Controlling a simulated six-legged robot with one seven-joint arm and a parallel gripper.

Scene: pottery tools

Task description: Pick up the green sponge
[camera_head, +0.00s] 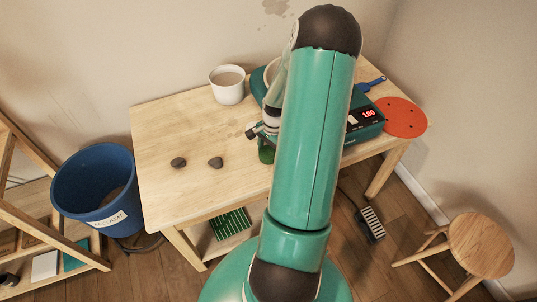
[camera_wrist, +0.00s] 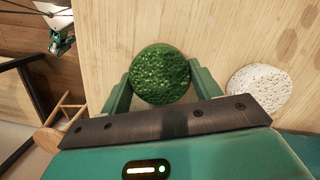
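The green sponge (camera_wrist: 160,74) is a round, rough-textured piece in the wrist view. It sits between the two green fingers of my gripper (camera_wrist: 161,80), one finger on its left and one on its right. The fingers lie very close to its sides, and I cannot tell whether they press on it. In the head view my gripper (camera_head: 265,145) is low over the wooden table (camera_head: 190,125), partly hidden behind my arm. I cannot make out the sponge clearly there.
A pale round sponge (camera_wrist: 258,90) lies right of the green one in the wrist view. A white cup (camera_head: 228,86) and two dark stones (camera_head: 178,162) are on the table. A teal scale (camera_head: 366,118) and an orange disc (camera_head: 402,117) are at right. A blue bucket (camera_head: 95,190) stands left.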

